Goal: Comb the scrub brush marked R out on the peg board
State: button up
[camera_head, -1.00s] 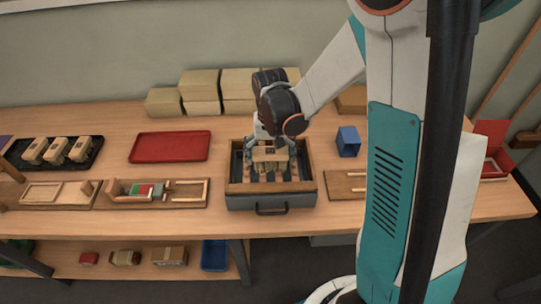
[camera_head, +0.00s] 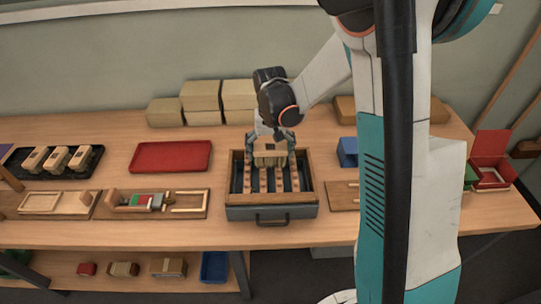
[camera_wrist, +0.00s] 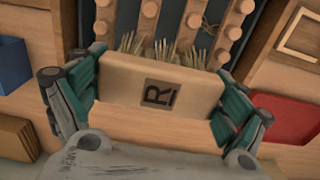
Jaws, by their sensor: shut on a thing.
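The scrub brush marked R (camera_head: 270,155) is a pale wooden block with a dark R label on its face, plain in the wrist view (camera_wrist: 158,88). Straw-coloured bristles stick out of its far side, splayed in several tufts. My gripper (camera_head: 271,147) is shut on the block, one teal finger at each end, in the wrist view too (camera_wrist: 155,95). The peg board (camera_head: 271,196) is a wooden-framed grey tray with rows of wooden pegs on slats. The brush is over its back end, and the bristle tips are among or just above the pegs (camera_wrist: 193,32); I cannot tell which.
A red tray (camera_head: 170,157) lies left of the peg board, and a black tray (camera_head: 88,165) with several brush blocks lies further left. A blue box (camera_head: 347,150) stands to the right. Cardboard boxes (camera_head: 200,95) line the back. An open red box (camera_head: 491,150) is at far right.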

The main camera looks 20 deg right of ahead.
jog(key=shift+w+d, duration=0.2)
jog(key=shift+w, duration=0.4)
jog(key=shift+s+a, duration=1.25)
jog(key=shift+s, duration=2.55)
jog(key=shift+w+d+f+b, duration=0.1)
jog(key=shift+w+d+b, duration=0.25)
jog(key=shift+w, duration=0.9)
jog(key=shift+w+d+b, duration=0.2)
jog(key=shift+w+d, duration=0.3)
jog(key=shift+w, duration=0.8)
jog(key=shift+w+d+f+b, duration=0.1)
jog(key=shift+w+d+b, duration=0.25)
jog(key=shift+w, duration=0.9)
jog(key=shift+s+a, duration=1.2)
jog(key=shift+s, duration=2.65)
jog(key=shift+w+d+r, duration=0.1)
jog(key=shift+w+d, duration=0.1)
jog(key=shift+w, duration=0.5)
jog(key=shift+w+d+f, duration=0.1)
jog(key=shift+w+d, duration=0.15)
jog(key=shift+w, duration=0.45)
jog(key=shift+w+d+r, duration=0.1)
jog(key=shift+w+d, duration=0.1)
jog(key=shift+w, duration=0.5)
